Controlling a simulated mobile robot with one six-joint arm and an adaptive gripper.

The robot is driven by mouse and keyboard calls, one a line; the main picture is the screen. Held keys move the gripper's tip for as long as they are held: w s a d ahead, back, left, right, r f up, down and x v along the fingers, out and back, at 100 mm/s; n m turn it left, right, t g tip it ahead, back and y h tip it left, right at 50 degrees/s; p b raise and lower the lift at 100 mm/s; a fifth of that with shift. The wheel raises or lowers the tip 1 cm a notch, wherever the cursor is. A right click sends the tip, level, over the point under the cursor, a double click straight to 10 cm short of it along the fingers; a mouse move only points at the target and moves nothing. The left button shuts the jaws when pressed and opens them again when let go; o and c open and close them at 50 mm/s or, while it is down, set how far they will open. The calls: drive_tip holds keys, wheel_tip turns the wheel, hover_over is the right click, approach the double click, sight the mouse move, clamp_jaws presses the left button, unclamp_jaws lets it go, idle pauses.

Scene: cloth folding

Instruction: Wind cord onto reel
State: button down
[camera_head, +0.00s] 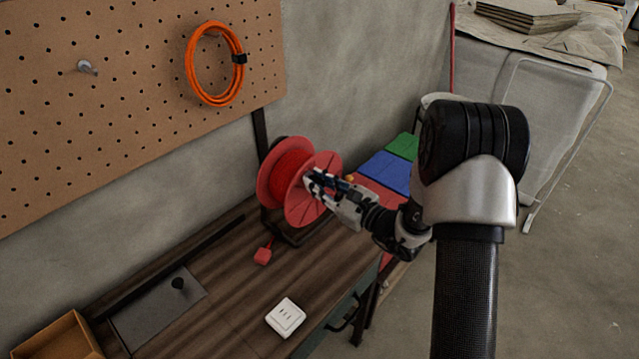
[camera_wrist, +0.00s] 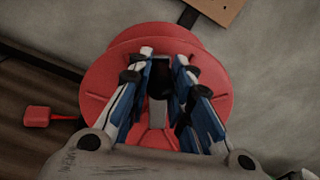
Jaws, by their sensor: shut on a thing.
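The red reel (camera_head: 275,180) stands on a dark stand on the wooden workbench, with red cord (camera_head: 290,172) wound on its drum. A red plug (camera_head: 263,255) on a short end of cord hangs or lies just below the reel; it also shows in the wrist view (camera_wrist: 37,116). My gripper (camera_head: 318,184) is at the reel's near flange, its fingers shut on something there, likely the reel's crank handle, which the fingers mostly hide. In the wrist view my gripper (camera_wrist: 160,75) reaches over the red flange (camera_wrist: 98,85), with a dark part between the fingers.
An orange cord coil (camera_head: 190,62) hangs on the pegboard (camera_head: 120,110).

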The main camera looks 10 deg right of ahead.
drive_tip(key=shift+s+a+f+b, duration=0.3)
drive_tip(key=shift+f+b, duration=0.2)
drive_tip(key=shift+b, duration=0.15)
drive_tip(key=shift+s+a, duration=0.15)
drive_tip(key=shift+a, duration=0.2)
drive_tip(key=c, duration=1.4)
unclamp_jaws()
drive_tip(key=shift+d+r, duration=0.1)
drive_tip(key=v, duration=1.2)
